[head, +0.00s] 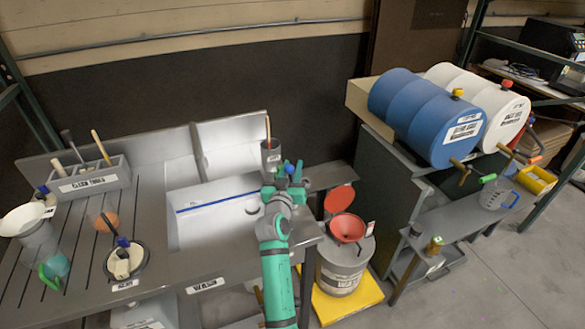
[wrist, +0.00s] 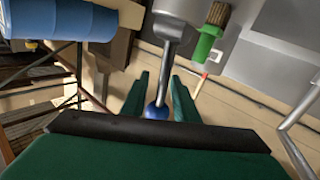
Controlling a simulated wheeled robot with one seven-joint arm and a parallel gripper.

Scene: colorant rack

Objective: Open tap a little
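A grey metal shaft with a shiny collar (wrist: 172,30) shows at the top of the wrist view and ends in a blue ball knob (wrist: 157,111). The blue knob also shows in the head view (head: 291,170), at the right edge of the sink. My gripper (wrist: 159,78) has its two green fingers apart, one on each side of the knob. A narrow gap shows at the right finger; contact on the left is unclear. In the head view my gripper (head: 287,177) hides most of the tap. I cannot see whether water runs.
The sink basin (head: 215,222) lies left of my gripper. A grey cup with a brush (head: 271,157) stands just behind it. A red funnel (head: 347,229) sits on a can to the right. Blue (head: 430,115) and white (head: 490,105) drums with taps lie farther right.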

